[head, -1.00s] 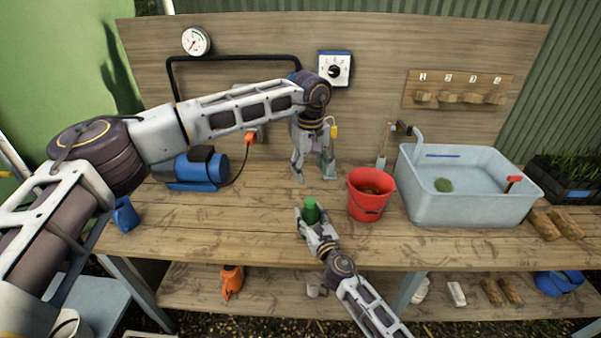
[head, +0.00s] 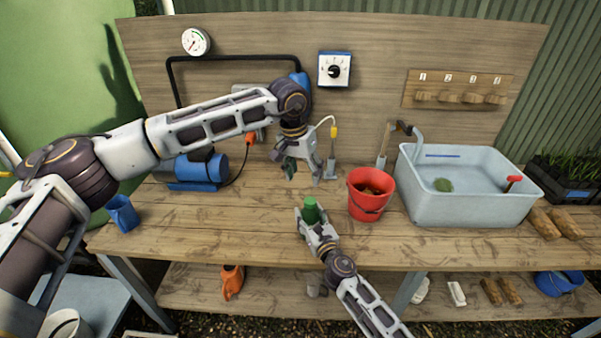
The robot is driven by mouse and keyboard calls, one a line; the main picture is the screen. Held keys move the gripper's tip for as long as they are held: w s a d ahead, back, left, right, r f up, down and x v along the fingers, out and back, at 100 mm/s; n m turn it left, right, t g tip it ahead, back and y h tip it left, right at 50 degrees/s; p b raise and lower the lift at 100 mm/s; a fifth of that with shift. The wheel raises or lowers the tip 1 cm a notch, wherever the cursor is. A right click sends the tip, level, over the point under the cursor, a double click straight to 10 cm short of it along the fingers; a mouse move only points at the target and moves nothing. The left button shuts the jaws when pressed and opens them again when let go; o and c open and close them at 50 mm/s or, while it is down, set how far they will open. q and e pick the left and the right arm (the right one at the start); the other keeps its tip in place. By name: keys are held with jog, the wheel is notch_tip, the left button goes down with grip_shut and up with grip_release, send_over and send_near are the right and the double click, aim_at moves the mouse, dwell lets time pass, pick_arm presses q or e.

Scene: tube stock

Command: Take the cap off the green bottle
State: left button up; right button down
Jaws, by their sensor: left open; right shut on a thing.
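The green bottle (head: 311,213) stands on the bench just left of the red bucket.
The red bucket (head: 368,208) stands close to the right of the bottle. A grey basin (head: 465,208) is further right. A blue pump (head: 193,171) and a small blue cup (head: 123,214) are on the left. The bench (head: 210,225) between is bare.

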aim_at(310, 200)
pick_arm(q)
jog(key=m, duration=0.3)
jog(key=a+m, duration=0.1)
jog(key=shift+s+r+m+t+h, duration=0.2)
jog(key=shift+s+m+t+h, duration=0.1)
jog(key=shift+s, duration=0.1)
jog(key=shift+d+f, duration=0.1)
jog(key=shift+f, duration=0.1)
jog(key=shift+x, duration=5.8)
jog(key=shift+w, duration=0.1)
jog(key=c, duration=1.3)
